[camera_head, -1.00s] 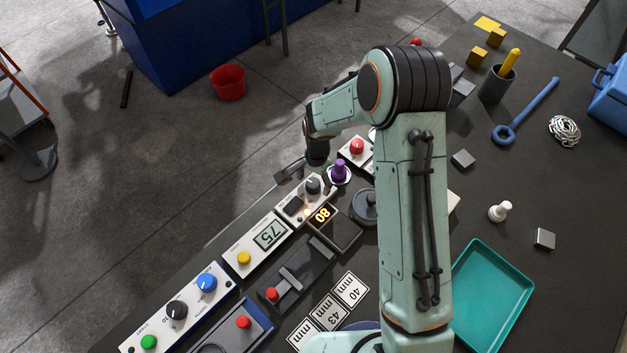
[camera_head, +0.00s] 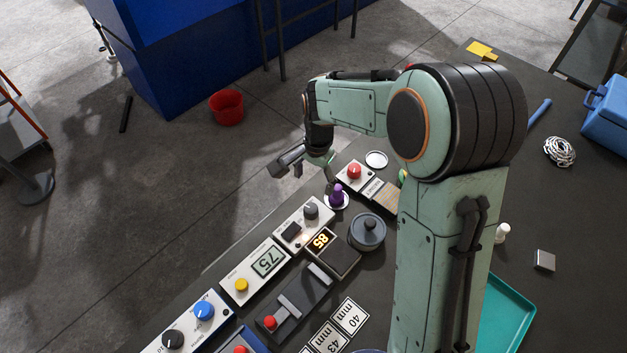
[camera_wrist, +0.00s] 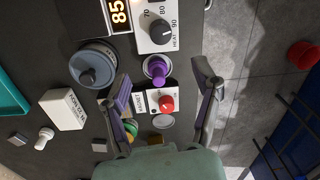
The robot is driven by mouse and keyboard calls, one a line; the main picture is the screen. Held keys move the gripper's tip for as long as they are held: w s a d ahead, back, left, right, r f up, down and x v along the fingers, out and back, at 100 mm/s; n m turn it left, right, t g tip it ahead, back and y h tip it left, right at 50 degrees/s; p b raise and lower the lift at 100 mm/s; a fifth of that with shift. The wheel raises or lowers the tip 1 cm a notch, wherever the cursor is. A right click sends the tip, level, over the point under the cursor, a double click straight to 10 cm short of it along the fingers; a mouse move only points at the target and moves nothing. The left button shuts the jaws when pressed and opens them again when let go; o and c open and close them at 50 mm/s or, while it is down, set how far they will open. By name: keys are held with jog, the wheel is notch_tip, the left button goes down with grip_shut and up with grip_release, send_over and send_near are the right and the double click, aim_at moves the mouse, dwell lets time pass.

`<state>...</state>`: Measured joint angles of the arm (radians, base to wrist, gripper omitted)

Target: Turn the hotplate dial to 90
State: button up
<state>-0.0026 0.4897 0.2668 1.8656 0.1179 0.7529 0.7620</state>
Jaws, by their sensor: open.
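The hotplate (camera_head: 335,258) stands on the dark bench with its display (camera_head: 321,239) reading 85. Its grey dial (camera_head: 311,211) sits on a white control panel beside a dark switch. In the wrist view the dial (camera_wrist: 160,31) lies at the top, by a heat scale marked 70, 80 and 90; the display (camera_wrist: 118,12) reads 85 there too. My gripper (camera_wrist: 163,82) is open and empty. Its fingers are raised and apart from the dial, spread to either side of a purple-topped item (camera_wrist: 157,69).
A white panel with a red button (camera_head: 354,171) stands behind the purple item. A lidded grey pot (camera_head: 367,231) is right of the hotplate. A panel reading 75 (camera_head: 268,262) adjoins at front left. Open floor (camera_head: 190,185) lies left of the bench edge.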

aim_at(310, 208)
jog(key=f+n, duration=0.1)
jog(key=n, duration=0.1)
jog(key=f+n, duration=0.1)
jog(key=n, duration=0.1)
jog(key=w+f+n, duration=0.1)
jog(key=f+n, duration=0.1)
jog(key=n, duration=0.1)
jog(key=shift+w+d+h, duration=0.1)
jog(key=shift+h, duration=0.3)
jog(key=shift+s+a+f+n, duration=0.2)
jog(key=shift+a+f, duration=0.15)
jog(key=shift+f, duration=0.15)
jog(key=shift+s+a+f+n, duration=0.2)
jog(key=shift+a+f, duration=0.15)
jog(key=shift+f, duration=0.15)
notch_tip(310, 208, down, 5)
jog(key=shift+d+r, duration=0.1)
jog(key=shift+d, duration=0.05)
jog(key=shift+w+f, duration=0.1)
jog(key=shift+f, duration=0.5)
jog(key=c, duration=1.2)
